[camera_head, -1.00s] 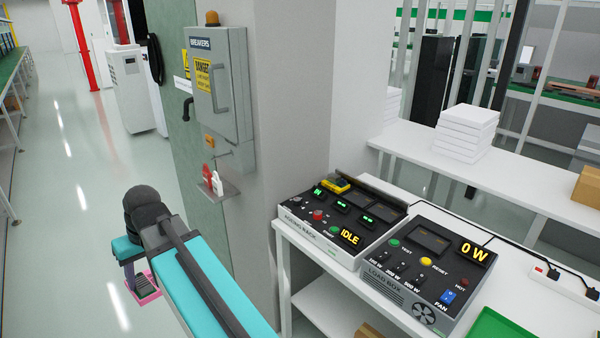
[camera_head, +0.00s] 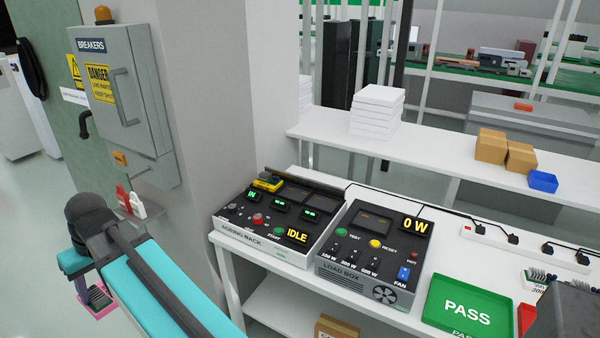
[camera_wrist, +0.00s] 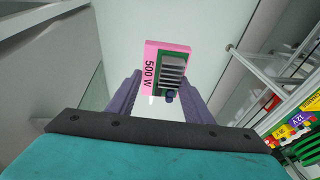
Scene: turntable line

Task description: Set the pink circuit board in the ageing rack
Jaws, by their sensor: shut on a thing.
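The pink circuit board (camera_wrist: 154,62) is held at the fingertips of my gripper (camera_wrist: 160,95) in the wrist view. It carries a "500 W" label, a green area and a ribbed grey part. In the head view the board (camera_head: 97,299) shows at the lower left, below the end of my arm, over the floor. The ageing rack (camera_head: 265,243) stands on the white bench to the right, with green displays, an "IDLE" sign, and a yellow part at its back left corner. My gripper is well left of the rack and apart from it.
The load box (camera_head: 350,268) stands right of the rack, showing "0 W". A green PASS tray (camera_head: 435,308) lies farther right. A breaker cabinet (camera_head: 150,140) on a pillar (camera_head: 205,90) is close beside my arm. White stacked boxes (camera_head: 377,112) sit on a shelf behind.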

